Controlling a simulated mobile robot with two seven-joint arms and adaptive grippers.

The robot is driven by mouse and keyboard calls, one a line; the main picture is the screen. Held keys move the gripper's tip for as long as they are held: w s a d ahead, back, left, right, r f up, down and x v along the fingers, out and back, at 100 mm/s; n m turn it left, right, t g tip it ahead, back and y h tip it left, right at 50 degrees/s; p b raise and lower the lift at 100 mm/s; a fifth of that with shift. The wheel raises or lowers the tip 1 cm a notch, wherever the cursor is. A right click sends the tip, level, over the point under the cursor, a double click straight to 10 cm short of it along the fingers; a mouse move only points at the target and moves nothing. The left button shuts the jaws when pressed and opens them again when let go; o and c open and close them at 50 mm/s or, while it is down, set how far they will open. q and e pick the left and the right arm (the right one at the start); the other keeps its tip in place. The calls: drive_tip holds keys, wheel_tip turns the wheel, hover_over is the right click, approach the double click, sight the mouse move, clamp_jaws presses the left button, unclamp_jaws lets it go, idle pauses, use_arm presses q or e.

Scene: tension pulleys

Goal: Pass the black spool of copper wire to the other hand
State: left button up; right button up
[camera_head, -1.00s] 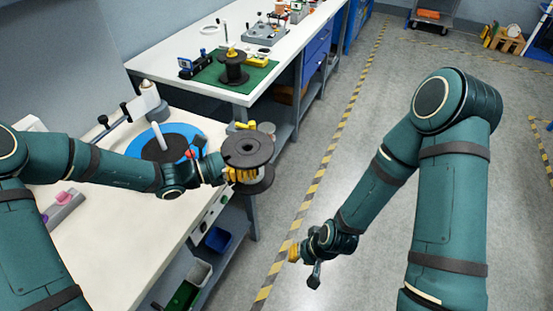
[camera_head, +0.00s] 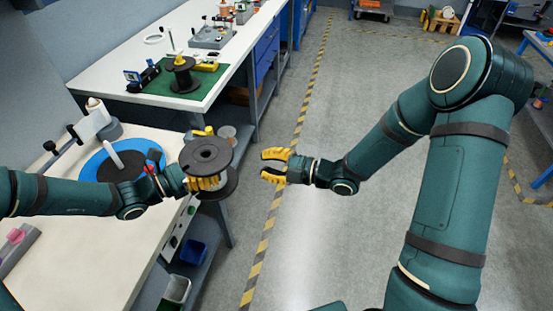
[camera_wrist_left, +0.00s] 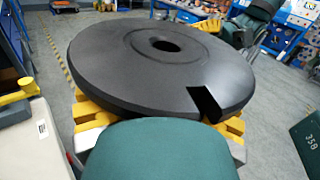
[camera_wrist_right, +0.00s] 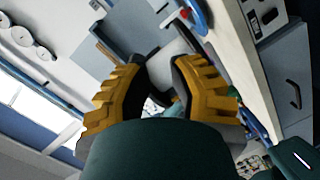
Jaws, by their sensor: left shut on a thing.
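The black spool (camera_head: 207,147) is held above the floor, just off the right edge of the near bench. My left gripper (camera_head: 205,183) is shut around its middle, between the two flanges; the yellow fingers hide most of the wire. In the left wrist view the black flange (camera_wrist_left: 150,55) fills the space above the yellow fingers. My right gripper (camera_head: 272,165) is open and empty to the right of the spool, its fingers pointing left toward it with a gap between. Its parted yellow fingers also show in the right wrist view (camera_wrist_right: 158,65).
The near bench (camera_head: 75,255) carries a blue disc (camera_head: 92,166) with a white post. Another black spool (camera_head: 183,82) stands on a green mat (camera_head: 207,88) on the far bench (camera_head: 140,62). Open floor lies right of the benches.

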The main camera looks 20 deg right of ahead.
sight(223, 156)
drive_tip(key=s+d+r+n+g+y, duration=0.1)
drive_tip(key=s+r+n+g+y, duration=0.3)
drive_tip(key=n, duration=0.5)
drive_tip(key=shift+t, duration=0.3)
drive_tip(key=x, duration=1.2)
drive_tip(key=shift+w+r, duration=0.15)
drive_tip(key=shift+r, duration=0.15)
use_arm(q)
drive_tip(key=shift+d+r, duration=0.1)
use_arm(e)
clamp_jaws()
use_arm(q)
drive_tip(key=o, duration=1.3)
drive_tip(key=shift+c, duration=0.2)
use_arm(e)
drive_tip(key=shift+a, duration=0.1)
